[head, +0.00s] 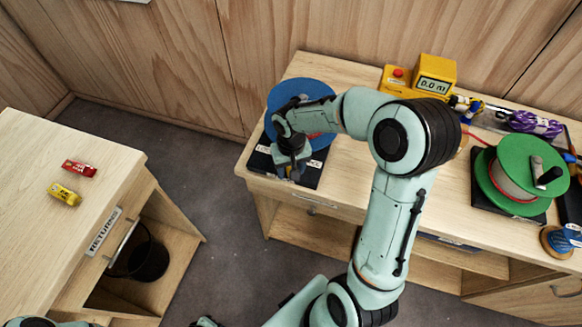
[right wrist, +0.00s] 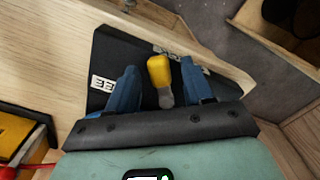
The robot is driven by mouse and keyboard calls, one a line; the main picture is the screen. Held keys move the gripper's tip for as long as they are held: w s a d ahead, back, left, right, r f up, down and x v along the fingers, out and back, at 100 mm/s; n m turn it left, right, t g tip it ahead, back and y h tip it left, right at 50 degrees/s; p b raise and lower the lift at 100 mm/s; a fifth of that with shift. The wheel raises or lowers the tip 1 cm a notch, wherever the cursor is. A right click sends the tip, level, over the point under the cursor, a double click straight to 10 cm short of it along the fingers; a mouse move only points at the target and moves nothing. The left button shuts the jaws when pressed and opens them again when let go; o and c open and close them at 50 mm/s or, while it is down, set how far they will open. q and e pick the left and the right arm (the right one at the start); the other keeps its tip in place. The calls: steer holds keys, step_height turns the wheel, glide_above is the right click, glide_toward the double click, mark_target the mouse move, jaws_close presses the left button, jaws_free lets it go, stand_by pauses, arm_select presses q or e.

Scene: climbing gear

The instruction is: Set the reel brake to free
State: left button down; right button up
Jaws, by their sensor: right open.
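The blue reel (head: 285,95) sits on a black base plate (head: 309,180) near the left end of the long bench, partly hidden by my right arm. The brake lever has a yellow grip (right wrist: 158,69) and a grey shank. In the right wrist view the lever stands between the two blue fingers of my right gripper (right wrist: 158,92), with gaps on both sides. The gripper is open over the base plate. A partly hidden label ending in "EE" (right wrist: 103,83) lies left of the lever. Another label (right wrist: 185,57), partly covered, lies by the yellow grip. My left gripper is out of view.
A yellow meter (head: 435,76) reading 0.0 m stands at the back. A green reel (head: 510,165) and purple rope (head: 535,124) are farther right. A side table (head: 35,185) marked RETURNS holds red and yellow items, with floor (head: 215,190) between.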

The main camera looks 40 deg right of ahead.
jaws_close()
steer(key=shift+s+d+n, duration=0.1)
steer(key=shift+d+n, duration=0.15)
steer(key=shift+n, duration=0.25)
steer(key=shift+s+d+n+b, duration=0.1)
steer(key=shift+d+n+b, duration=0.2)
steer(key=shift+n, duration=0.3)
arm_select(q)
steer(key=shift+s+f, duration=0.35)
arm_select(e)
jaws_free()
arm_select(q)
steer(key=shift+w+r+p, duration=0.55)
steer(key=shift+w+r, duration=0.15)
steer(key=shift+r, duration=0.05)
arm_select(e)
step_height(320, 180, up, 14)
steer(key=shift+f, duration=0.25)
